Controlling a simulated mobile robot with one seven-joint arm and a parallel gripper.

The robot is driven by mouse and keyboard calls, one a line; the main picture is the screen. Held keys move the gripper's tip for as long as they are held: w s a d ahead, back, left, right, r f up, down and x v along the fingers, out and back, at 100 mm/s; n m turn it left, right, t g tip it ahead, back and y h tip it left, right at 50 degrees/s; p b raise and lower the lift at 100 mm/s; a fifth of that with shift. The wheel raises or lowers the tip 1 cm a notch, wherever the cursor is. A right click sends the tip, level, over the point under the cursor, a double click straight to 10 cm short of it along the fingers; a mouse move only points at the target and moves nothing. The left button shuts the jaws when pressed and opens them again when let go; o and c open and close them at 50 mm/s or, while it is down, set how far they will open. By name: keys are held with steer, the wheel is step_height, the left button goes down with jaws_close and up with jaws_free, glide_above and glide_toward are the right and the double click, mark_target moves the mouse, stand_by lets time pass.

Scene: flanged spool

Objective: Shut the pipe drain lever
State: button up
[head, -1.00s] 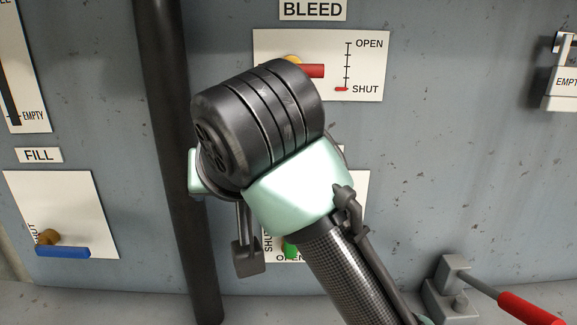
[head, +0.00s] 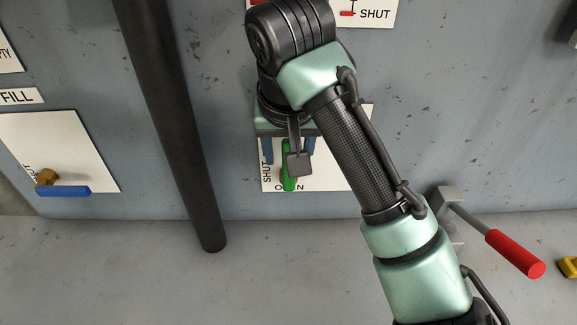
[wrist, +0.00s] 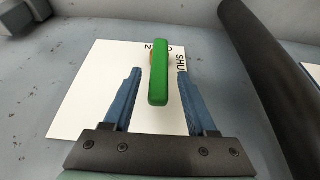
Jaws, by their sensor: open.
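The green lever (head: 289,178) is on a white plate (head: 335,180) low on the wall. In the head view it points down to the word OPEN; SHUT is at the plate's left side. Its upper part is hidden behind my arm, and its name label is not in view. My gripper (head: 288,158) is open, with blue fingers pointing at the plate. In the wrist view the green lever (wrist: 158,80) shows between the open fingers of my gripper (wrist: 159,72), with gaps on both sides. I cannot tell whether the tips reach past the lever.
A dark vertical pipe (head: 172,120) stands just left of the plate. A blue lever (head: 63,191) on the FILL plate is further left. A red-handled lever (head: 515,253) juts out at the lower right. A yellow item (head: 569,267) is at the right edge. The floor below is clear.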

steer(key=shift+x, duration=1.8)
jaws_close()
steer(key=shift+w, duration=0.1)
